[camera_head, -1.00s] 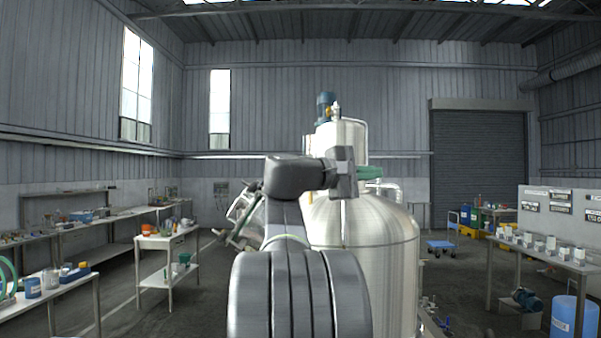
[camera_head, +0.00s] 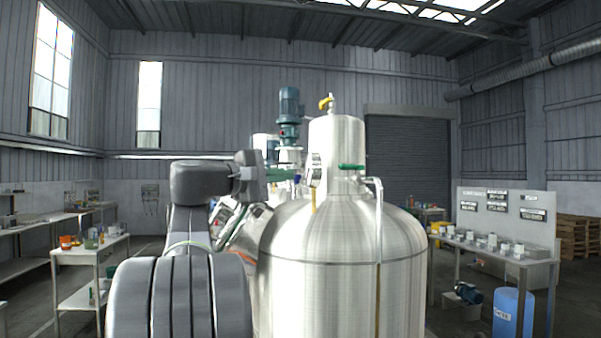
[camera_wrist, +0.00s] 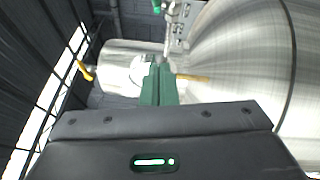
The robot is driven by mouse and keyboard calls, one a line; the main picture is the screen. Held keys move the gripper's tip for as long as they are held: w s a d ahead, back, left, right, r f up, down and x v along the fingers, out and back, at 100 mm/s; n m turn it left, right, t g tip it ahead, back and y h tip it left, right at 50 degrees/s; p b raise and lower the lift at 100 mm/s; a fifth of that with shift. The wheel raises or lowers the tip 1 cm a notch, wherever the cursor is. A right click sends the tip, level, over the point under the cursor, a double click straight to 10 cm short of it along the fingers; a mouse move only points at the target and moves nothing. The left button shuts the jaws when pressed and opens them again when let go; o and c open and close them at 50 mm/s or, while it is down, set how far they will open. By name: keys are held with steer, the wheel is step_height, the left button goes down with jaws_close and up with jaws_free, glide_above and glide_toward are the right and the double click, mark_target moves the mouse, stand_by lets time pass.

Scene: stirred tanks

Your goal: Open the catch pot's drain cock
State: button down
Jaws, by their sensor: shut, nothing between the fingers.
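The catch pot looks to be the small steel cylinder (camera_head: 337,143) on top of the large domed tank (camera_head: 345,295); it lies sideways in the wrist view (camera_wrist: 118,62). A yellow-handled valve (camera_head: 326,103) sits on its top. A green handle (camera_head: 351,167) is at its foot, beside a bent pipe. A yellow part (camera_head: 313,200) hangs below a pale dial or plate (camera_head: 314,168) on its left side. I cannot tell for sure which is the drain cock. My gripper (camera_head: 288,174) has green fingers, shut and empty, pointing at the pot's lower left; they also show in the wrist view (camera_wrist: 158,80).
Another vessel with a blue motor (camera_head: 289,103) stands behind the fingers. Slanted metal parts (camera_head: 245,230) are just right of my arm. A bench with white jars (camera_head: 480,245) and a blue drum (camera_head: 513,313) are at right; a small table (camera_head: 90,250) is at left.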

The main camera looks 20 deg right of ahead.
mark_target(349, 167)
steer(key=d+r+p, duration=0.1)
steer(key=d+p, duration=0.2)
steer(key=d, duration=0.8)
steer(key=shift+d+p, duration=0.35)
steer(key=shift+r, duration=0.1)
steer(key=shift+s+n+t+y+b, duration=0.3)
steer(key=shift+n+t+b, duration=0.1)
steer(key=shift+t, duration=0.2)
